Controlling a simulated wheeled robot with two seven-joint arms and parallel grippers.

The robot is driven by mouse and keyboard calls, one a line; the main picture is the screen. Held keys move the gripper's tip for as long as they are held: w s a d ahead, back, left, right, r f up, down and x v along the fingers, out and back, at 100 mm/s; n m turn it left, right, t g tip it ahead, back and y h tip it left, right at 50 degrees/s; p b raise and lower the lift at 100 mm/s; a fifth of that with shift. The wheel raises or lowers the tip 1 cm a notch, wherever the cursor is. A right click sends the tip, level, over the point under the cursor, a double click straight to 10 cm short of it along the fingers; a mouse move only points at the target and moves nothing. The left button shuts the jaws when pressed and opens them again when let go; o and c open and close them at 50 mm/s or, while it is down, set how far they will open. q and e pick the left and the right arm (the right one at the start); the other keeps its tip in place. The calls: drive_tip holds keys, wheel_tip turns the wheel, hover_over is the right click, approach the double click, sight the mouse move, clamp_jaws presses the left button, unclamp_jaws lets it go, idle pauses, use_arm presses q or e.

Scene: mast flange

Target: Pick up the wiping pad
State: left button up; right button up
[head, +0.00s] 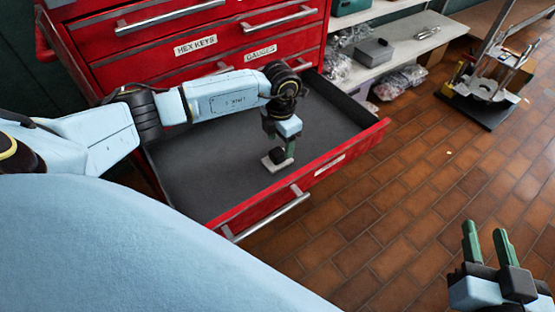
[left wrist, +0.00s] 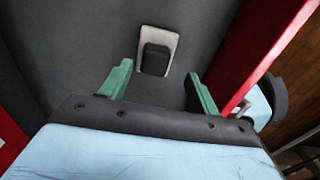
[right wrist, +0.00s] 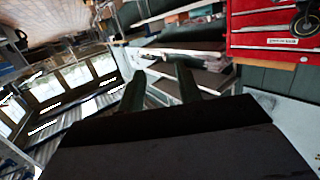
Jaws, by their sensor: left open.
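The wiping pad (head: 273,164) lies in the open red drawer, a light flat plate with a dark block-shaped grip on top. In the left wrist view the pad (left wrist: 168,38) lies ahead of and between my open fingers, with its dark grip facing the camera. My left gripper (head: 280,150) points down right at the pad; in the left wrist view the gripper (left wrist: 160,88) has clear space between its green fingers. Whether a finger touches the pad is unclear. My right gripper (head: 486,243) is out over the floor, with its green fingers apart and nothing between them.
The drawer (head: 220,180) has a grey lining, otherwise bare, and a raised red front wall (head: 335,150) close to my left gripper. The red cabinet (head: 190,50) rises behind it. A shelf (head: 410,50) with bagged parts and a metal stand (head: 490,75) are further right. The brick floor is open.

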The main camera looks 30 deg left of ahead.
sight(277, 152)
use_arm(q)
drive_tip(key=shift+f, duration=0.45)
drive_tip(key=f+b, duration=0.2)
drive_tip(key=f, duration=0.1)
drive_tip(key=shift+a+f+b, duration=0.3)
drive_tip(key=shift+a+b, duration=0.05)
drive_tip(key=shift+f, duration=0.5)
use_arm(e)
wheel_tip(277, 152, up, 10)
drive_tip(key=s+a+t+y, duration=0.1)
drive_tip(key=s+t+y, duration=0.1)
drive_tip(key=t, duration=0.5)
drive_tip(key=shift+y, duration=0.4)
use_arm(q)
drive_tip(key=shift+c, duration=0.3)
use_arm(e)
drive_tip(key=shift+w+a+r, duration=0.1)
use_arm(q)
drive_tip(key=c, duration=1)
